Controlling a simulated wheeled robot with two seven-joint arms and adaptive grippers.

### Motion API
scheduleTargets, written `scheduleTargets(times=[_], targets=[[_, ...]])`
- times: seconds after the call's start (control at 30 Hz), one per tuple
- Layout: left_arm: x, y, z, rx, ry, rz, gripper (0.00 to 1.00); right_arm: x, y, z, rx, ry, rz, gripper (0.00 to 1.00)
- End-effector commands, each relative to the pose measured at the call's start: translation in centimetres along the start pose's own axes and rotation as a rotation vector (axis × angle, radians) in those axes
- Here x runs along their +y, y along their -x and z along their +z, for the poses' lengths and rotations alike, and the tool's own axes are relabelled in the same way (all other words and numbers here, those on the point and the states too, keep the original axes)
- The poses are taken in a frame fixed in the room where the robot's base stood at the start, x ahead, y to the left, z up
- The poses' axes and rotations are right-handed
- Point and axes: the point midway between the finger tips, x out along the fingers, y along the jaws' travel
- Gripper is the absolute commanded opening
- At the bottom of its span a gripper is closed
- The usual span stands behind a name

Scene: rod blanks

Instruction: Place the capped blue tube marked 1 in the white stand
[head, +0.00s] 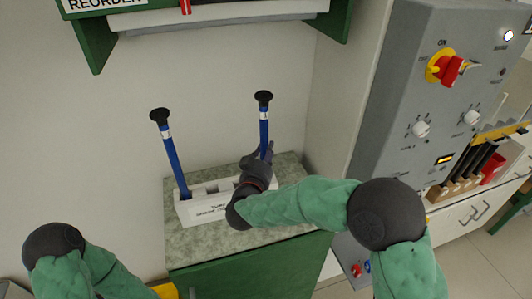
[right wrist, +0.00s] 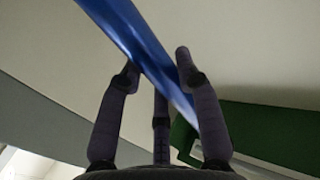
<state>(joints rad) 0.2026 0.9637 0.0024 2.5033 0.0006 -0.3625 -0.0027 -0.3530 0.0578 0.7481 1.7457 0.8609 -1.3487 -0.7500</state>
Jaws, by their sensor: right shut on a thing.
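The white stand (head: 190,214) is a long box with printed lettering on its front, on the speckled counter. A blue tube with a black cap (head: 170,150) stands in its left end, leaning slightly. A second capped blue tube (head: 264,132) is upright at the stand's right end. My right gripper (head: 262,158) is shut on this second tube below its white label. In the right wrist view the gripper's fingers (right wrist: 158,78) close around the blue tube (right wrist: 140,45). The tube's lower end is hidden, so I cannot tell if it is in the stand. The label marks are too small to read.
The speckled counter (head: 190,248) sits on a green cabinet. A green-bracketed shelf (head: 210,18) hangs above. A grey control panel (head: 430,110) with knobs stands at right, beside a rack of dark rods (head: 482,165). Some counter in front of the stand is bare.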

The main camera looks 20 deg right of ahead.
Motion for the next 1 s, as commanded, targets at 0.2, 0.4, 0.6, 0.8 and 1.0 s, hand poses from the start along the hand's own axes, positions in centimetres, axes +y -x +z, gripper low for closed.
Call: scheduleTargets(times=[0.2,0.4,0.6,0.8,1.0], targets=[[0.0,-0.1,0.0,0.000,0.000,0.000,0.40,0.0,0.0,0.3,-0.001,0.001,0.000,0.57],[0.0,-0.1,0.0,0.000,0.000,0.000,0.40,0.0,0.0,0.3,-0.001,0.001,0.000,0.57],[0.1,0.2,0.0,0.000,0.000,0.000,0.40,-0.1,0.3,-0.2,-0.001,0.001,-0.001,0.57],[0.3,0.9,0.0,0.000,0.000,0.000,0.40,-0.1,3.4,-0.3,-0.001,0.003,-0.004,0.57],[0.6,1.7,0.1,0.000,0.000,0.000,0.40,-0.2,7.5,-0.3,0.000,0.002,-0.006,0.57]])
